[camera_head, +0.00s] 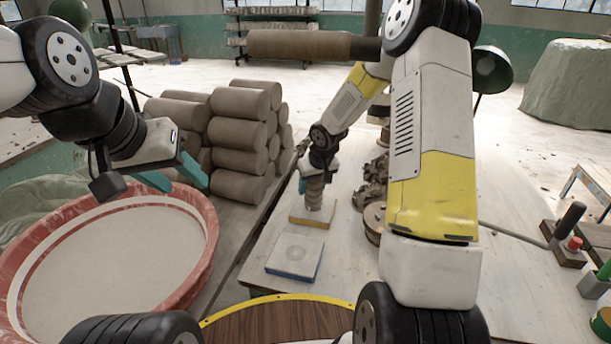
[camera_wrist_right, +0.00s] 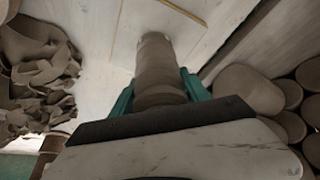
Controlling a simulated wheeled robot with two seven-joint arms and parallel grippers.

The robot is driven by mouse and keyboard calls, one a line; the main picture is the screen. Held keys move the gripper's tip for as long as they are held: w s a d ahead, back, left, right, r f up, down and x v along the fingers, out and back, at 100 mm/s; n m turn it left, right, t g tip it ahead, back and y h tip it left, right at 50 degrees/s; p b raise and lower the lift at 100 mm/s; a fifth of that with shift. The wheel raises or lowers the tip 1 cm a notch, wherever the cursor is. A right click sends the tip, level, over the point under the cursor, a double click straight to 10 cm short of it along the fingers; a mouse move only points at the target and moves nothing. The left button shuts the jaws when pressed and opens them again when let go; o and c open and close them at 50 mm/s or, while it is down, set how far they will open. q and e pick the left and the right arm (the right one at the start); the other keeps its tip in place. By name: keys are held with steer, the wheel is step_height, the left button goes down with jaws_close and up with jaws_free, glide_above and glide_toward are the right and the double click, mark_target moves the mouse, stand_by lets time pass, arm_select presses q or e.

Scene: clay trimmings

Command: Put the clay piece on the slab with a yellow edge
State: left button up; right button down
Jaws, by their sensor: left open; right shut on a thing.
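A brown, ribbed, roughly cylindrical clay piece (camera_head: 315,195) stands upright at the slab with a yellow edge (camera_head: 298,218) in the head view. Its lower end appears over that slab; I cannot tell whether it touches. My right gripper (camera_head: 313,177) is shut on the clay piece. In the right wrist view the clay piece (camera_wrist_right: 158,68) sits between the teal fingers of my right gripper (camera_wrist_right: 160,92), and a yellow edge line (camera_wrist_right: 185,12) shows beyond it. My left gripper (camera_head: 178,178) is open and empty above the round tub.
A slab with a blue edge (camera_head: 294,262) lies nearer on the table (camera_head: 340,270). Clay scraps (camera_head: 372,180) and a round brown object (camera_head: 375,222) lie right of the slabs. A red-rimmed tub (camera_head: 208,240) and stacked clay cylinders (camera_head: 240,135) are at left.

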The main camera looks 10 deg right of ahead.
steer(key=c, duration=0.5)
jaws_free()
steer(key=shift+f, duration=0.1)
steer(key=shift+d+r, duration=0.1)
steer(key=shift+r, duration=0.25)
steer(key=s+f+v, duration=0.1)
steer(key=s+v, duration=0.2)
steer(key=v, duration=1.8)
steer(key=s+r, duration=0.2)
steer(key=s, duration=0.5)
steer(key=s+r+m+t, duration=0.1)
steer(key=s+r, duration=0.2)
steer(key=s, duration=0.4)
steer(key=s+r+m+y, duration=0.1)
steer(key=s+r, duration=0.2)
steer(key=s, duration=0.4)
steer(key=shift+a+t, duration=0.35)
steer(key=shift+t, duration=0.05)
